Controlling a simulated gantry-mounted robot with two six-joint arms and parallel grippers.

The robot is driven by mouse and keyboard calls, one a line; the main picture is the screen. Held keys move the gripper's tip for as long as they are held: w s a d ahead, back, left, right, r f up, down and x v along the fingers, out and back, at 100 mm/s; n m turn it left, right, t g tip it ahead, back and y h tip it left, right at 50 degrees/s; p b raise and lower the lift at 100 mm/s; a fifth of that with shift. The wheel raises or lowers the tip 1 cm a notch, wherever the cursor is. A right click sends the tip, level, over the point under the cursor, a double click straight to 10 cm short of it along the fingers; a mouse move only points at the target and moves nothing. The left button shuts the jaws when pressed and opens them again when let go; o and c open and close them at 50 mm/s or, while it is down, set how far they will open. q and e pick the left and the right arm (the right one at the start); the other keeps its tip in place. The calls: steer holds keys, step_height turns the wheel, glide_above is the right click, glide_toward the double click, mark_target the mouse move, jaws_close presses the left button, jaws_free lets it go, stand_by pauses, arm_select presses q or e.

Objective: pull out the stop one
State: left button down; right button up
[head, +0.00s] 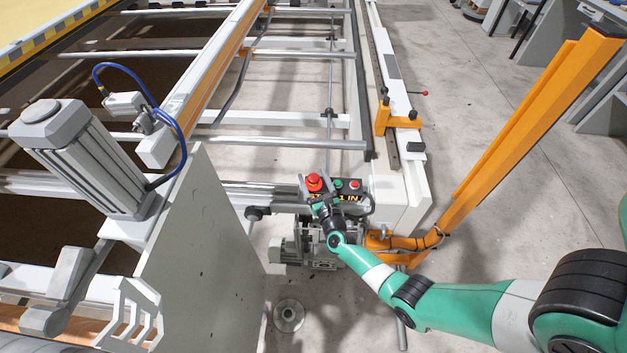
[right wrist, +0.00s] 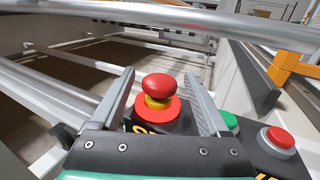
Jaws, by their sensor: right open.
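The red mushroom-shaped stop button (right wrist: 159,87) stands on a red base with a yellow collar, on a dark control box. In the right wrist view it is between the two fingers of my right gripper (right wrist: 165,95), with a gap to each finger. In the head view the stop button (head: 314,182) is just beyond the tip of my right gripper (head: 320,202), which is open. A green button (right wrist: 229,121) and a smaller red button (right wrist: 279,138) sit to its right on the same box, the green one partly hidden by the right finger. My left gripper is not seen.
A metal rail (right wrist: 200,22) crosses above the box in the right wrist view. An orange post (head: 520,140) slants up at the right, and a large grey plate (head: 200,250) stands left of the box.

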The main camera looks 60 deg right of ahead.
steer(key=shift+c, duration=0.3)
jaws_close()
steer(key=shift+w+r+p, duration=0.1)
steer(key=shift+r+p, duration=0.5)
steer(key=shift+r, duration=0.45)
steer(key=shift+c, duration=1.1)
jaws_free()
steer(key=shift+o, duration=1.4)
steer(key=shift+f, duration=0.1)
